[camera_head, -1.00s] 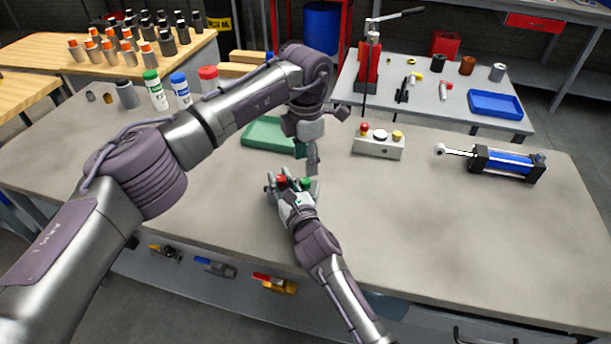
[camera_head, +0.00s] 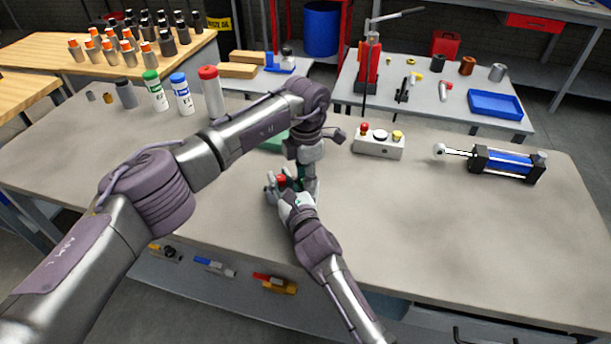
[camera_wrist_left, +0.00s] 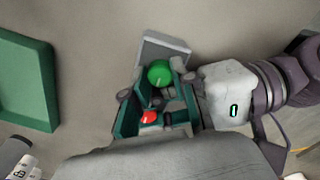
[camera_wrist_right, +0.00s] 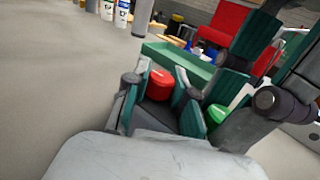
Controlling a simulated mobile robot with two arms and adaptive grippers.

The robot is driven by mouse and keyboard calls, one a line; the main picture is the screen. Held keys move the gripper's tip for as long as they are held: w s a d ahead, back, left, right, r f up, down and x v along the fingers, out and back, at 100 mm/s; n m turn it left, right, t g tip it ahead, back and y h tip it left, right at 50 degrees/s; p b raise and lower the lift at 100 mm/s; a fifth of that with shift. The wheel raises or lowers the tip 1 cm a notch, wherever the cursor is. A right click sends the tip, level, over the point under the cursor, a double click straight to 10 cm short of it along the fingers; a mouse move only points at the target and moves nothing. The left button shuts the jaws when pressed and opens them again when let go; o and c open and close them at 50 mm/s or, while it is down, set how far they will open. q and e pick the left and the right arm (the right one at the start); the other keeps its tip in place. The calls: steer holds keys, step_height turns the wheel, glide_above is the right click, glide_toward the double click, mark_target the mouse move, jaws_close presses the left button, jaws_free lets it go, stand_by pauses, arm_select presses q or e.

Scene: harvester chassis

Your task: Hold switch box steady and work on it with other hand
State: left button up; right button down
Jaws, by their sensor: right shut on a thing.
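The switch box (camera_wrist_left: 165,46) is a small grey box with a red button (camera_wrist_right: 161,84) and a green button (camera_wrist_left: 159,74). It is on the grey bench and is mostly hidden in the head view, where the red button (camera_head: 281,180) shows. My right gripper (camera_head: 284,186) is shut on the box, with one teal finger on each side in the right wrist view. My left gripper (camera_wrist_left: 157,92) is right above the box, its fingers apart around the green button's end. Whether it touches the button is hidden.
A green tray (camera_wrist_left: 45,85) lies close to the box. A three-button control box (camera_head: 379,145) and a blue cylinder (camera_head: 508,162) stand to the right. Bottles (camera_head: 183,97) stand at the back left. The right front of the bench is clear.

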arm_select(q)
jaws_close()
steer(key=shift+n, duration=1.5)
steer(key=o, duration=0.9)
jaws_free()
step_height(320, 180, up, 12)
